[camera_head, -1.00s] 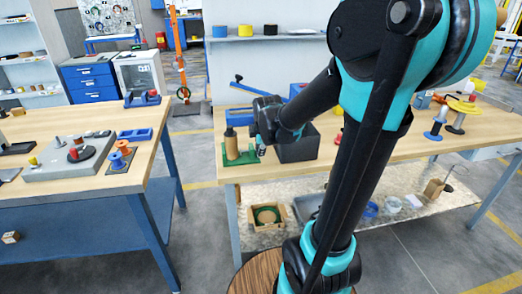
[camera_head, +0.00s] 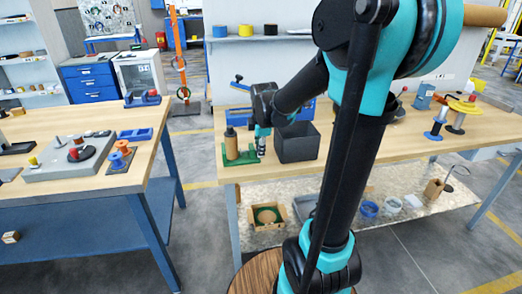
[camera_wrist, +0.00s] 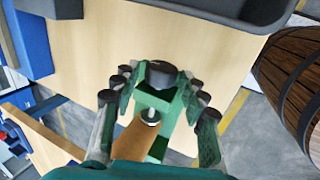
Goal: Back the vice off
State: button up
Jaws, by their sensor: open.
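The green vice (camera_head: 240,159) sits at the left front corner of the wooden bench, with a brown wooden cylinder (camera_head: 231,145) standing on its left end. In the wrist view the vice (camera_wrist: 147,101) shows from above, with a silver screw part (camera_wrist: 151,117), a dark round knob (camera_wrist: 161,73) and the brown wooden piece (camera_wrist: 131,143). My gripper (camera_head: 261,153) points down at the right end of the vice. In the wrist view my gripper (camera_wrist: 156,82) is open, its fingers on either side of the vice's knob end. I cannot tell whether they touch it.
A dark grey bin (camera_head: 297,143) stands just right of my gripper. A barrel (camera_wrist: 290,75) shows at the right of the wrist view. Bare bench top lies right of the bin.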

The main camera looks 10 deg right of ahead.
jog(key=shift+g, duration=0.3)
jog(key=shift+w, duration=0.1)
jog(key=shift+w+g, duration=0.3)
jog(key=shift+g, duration=0.5)
jog(key=shift+w+r+g, duration=0.1)
jog(key=shift+g, duration=1)
jog(key=shift+w+g, duration=0.25)
jog(key=shift+g, duration=0.35)
jog(key=shift+w+g, duration=0.1)
jog(key=shift+g, duration=1.1)
